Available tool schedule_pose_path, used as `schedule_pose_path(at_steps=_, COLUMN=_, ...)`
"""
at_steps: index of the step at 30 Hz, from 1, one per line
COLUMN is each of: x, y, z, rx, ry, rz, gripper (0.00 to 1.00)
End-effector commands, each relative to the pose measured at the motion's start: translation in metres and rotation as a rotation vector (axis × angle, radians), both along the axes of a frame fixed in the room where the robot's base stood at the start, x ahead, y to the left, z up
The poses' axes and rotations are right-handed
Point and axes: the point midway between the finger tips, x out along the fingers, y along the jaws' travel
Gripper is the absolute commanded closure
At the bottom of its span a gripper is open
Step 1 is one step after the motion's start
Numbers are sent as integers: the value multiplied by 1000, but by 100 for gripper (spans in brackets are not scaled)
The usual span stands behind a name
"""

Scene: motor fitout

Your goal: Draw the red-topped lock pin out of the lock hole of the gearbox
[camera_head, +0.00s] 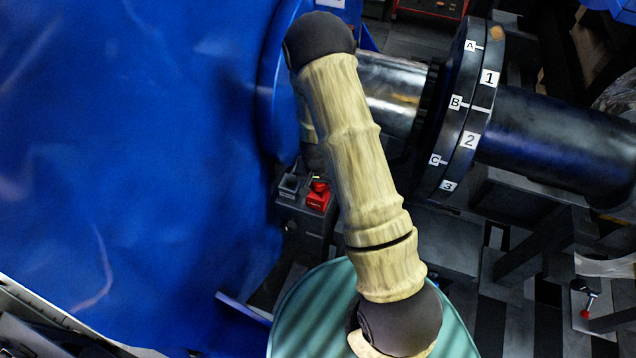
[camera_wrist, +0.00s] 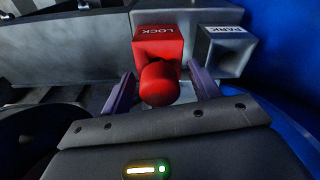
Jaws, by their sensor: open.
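The red-topped lock pin (camera_wrist: 158,84) shows its rounded red top in the wrist view, in front of the red block marked LOCK (camera_wrist: 158,43). How deep the pin sits in the lock hole is hidden behind its top. My gripper (camera_wrist: 160,86) is open, with one purple finger on each side of the red top. I cannot tell whether either finger touches it. In the head view the red top (camera_head: 319,187) shows small beside my arm, above the red lock block (camera_head: 318,202). My gripper is hidden behind the arm there.
A grey block marked PARK (camera_wrist: 226,50) stands right of the lock block in the wrist view. The large blue housing (camera_head: 120,150) fills the head view's left. A shaft with a black flange (camera_head: 455,120), lettered and numbered, lies at the right.

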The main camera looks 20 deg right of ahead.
Motion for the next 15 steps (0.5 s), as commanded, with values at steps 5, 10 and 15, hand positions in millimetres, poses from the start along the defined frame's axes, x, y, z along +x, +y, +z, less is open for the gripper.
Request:
schedule_pose_path(at_steps=5, x=0, y=0, z=-1, rx=0, ry=0, rz=0, gripper=39)
schedule_pose_path(at_steps=10, x=0, y=0, z=-1, rx=0, ry=0, rz=0, gripper=57)
schedule_pose_path(at_steps=15, x=0, y=0, z=-1, rx=0, ry=0, rz=1, gripper=90)
